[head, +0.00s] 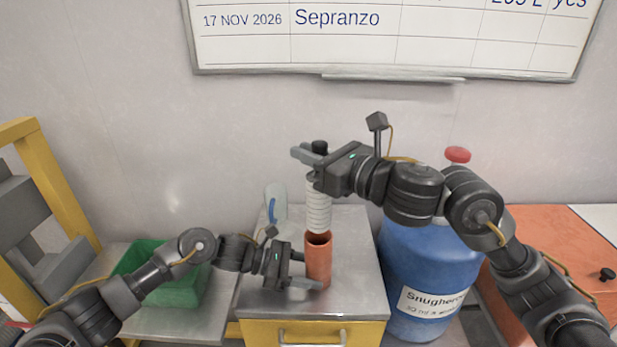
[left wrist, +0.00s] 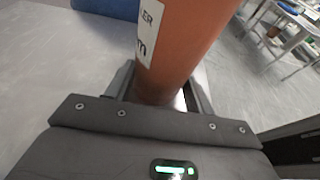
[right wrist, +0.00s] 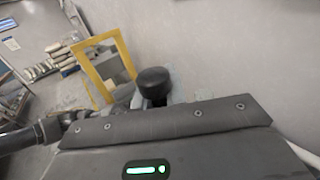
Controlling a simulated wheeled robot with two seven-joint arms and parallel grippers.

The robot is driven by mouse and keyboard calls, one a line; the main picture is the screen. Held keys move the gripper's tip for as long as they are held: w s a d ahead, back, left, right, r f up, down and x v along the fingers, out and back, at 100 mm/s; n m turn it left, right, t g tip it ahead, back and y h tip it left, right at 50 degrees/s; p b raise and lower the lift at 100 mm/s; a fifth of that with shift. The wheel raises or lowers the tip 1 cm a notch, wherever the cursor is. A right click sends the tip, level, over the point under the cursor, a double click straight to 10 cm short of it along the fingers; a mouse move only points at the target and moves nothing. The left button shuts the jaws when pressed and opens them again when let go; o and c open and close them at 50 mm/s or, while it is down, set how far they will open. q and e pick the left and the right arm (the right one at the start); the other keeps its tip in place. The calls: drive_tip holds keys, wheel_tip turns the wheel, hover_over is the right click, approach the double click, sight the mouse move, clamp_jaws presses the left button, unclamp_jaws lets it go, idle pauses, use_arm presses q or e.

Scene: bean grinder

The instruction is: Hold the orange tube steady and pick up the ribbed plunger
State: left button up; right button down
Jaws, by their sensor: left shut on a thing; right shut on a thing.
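The orange tube (head: 318,262) stands upright on the metal-topped cabinet, its open mouth facing up. My left gripper (head: 308,284) is shut on its lower part; the tube (left wrist: 180,45) also fills the space between the fingers in the left wrist view. The white ribbed plunger (head: 318,208) hangs upright over the tube, its lower end at or just above the tube's mouth; I cannot tell whether it is inside. My right gripper (head: 305,156) is shut on the plunger's top, just under its black knob (head: 319,147). The knob (right wrist: 153,82) also shows in the right wrist view.
The cabinet top (head: 355,290) has free room around the tube. A clear container with a blue mark (head: 275,205) stands behind left. A green bin (head: 180,288) is at the left, a blue barrel (head: 425,265) at the right. A whiteboard (head: 390,45) hangs above.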

drive_tip(key=shift+r, duration=0.5)
use_arm(q)
drive_tip(key=o, duration=0.8)
drive_tip(key=shift+o, duration=0.2)
drive_tip(key=shift+a, duration=0.1)
